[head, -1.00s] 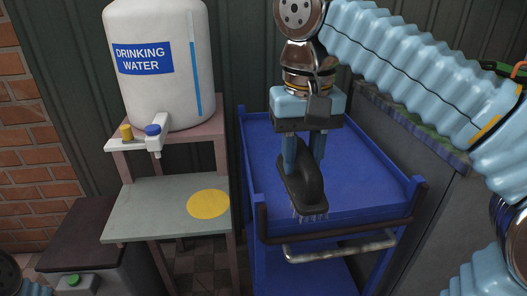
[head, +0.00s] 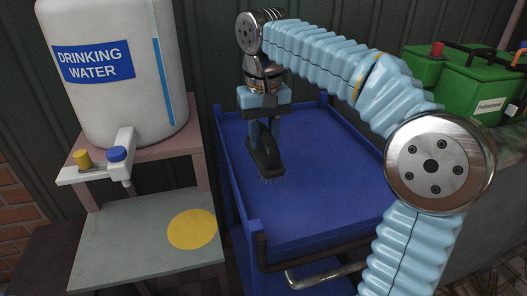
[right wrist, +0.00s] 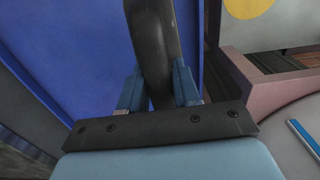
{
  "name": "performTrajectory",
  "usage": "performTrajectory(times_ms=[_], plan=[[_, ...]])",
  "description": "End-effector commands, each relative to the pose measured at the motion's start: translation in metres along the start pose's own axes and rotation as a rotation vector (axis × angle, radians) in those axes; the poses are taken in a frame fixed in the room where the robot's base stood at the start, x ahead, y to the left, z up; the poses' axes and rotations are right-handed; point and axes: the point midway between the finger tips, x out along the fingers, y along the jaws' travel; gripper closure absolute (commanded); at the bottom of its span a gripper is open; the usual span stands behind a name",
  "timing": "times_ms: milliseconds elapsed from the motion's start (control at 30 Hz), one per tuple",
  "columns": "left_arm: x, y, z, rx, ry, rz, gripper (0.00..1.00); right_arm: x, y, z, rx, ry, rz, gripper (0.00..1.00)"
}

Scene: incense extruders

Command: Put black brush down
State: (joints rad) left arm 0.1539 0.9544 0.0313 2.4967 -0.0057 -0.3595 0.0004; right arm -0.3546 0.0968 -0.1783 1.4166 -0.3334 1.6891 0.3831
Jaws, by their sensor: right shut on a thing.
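The black brush (head: 265,157) hangs bristles down in my right gripper (head: 265,138), over the left part of the blue cart top (head: 318,190). Its pale bristles are close to the surface; I cannot tell whether they touch it. In the right wrist view the brush handle (right wrist: 152,40) runs between the two blue fingers of the right gripper (right wrist: 160,88), which are closed on it. My left gripper is not in view.
A drinking water tank (head: 115,65) with a tap (head: 120,155) stands left of the cart on a pink stand. A lower grey shelf (head: 125,245) bears a yellow disc (head: 192,229). Green boxes (head: 480,85) stand at right. The cart's right side is clear.

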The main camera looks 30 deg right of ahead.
Motion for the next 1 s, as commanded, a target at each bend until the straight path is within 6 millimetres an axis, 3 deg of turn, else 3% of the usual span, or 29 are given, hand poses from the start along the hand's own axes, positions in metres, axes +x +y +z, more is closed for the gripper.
performTrajectory(times_ms=[300,467,867,900,1000], plan=[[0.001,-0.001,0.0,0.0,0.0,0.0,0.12,0.032,0.007,-0.024,0.001,-0.004,0.002,1.0],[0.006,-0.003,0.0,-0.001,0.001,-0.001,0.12,0.057,0.007,-0.023,-0.001,-0.001,0.0,1.0],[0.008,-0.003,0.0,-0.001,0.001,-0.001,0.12,0.063,0.007,-0.023,0.0,0.0,0.0,1.0],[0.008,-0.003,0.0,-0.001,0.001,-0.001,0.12,0.064,0.007,-0.023,0.0,-0.001,0.0,0.67],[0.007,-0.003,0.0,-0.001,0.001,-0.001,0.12,0.063,0.007,-0.023,0.0,0.0,0.0,0.51]])
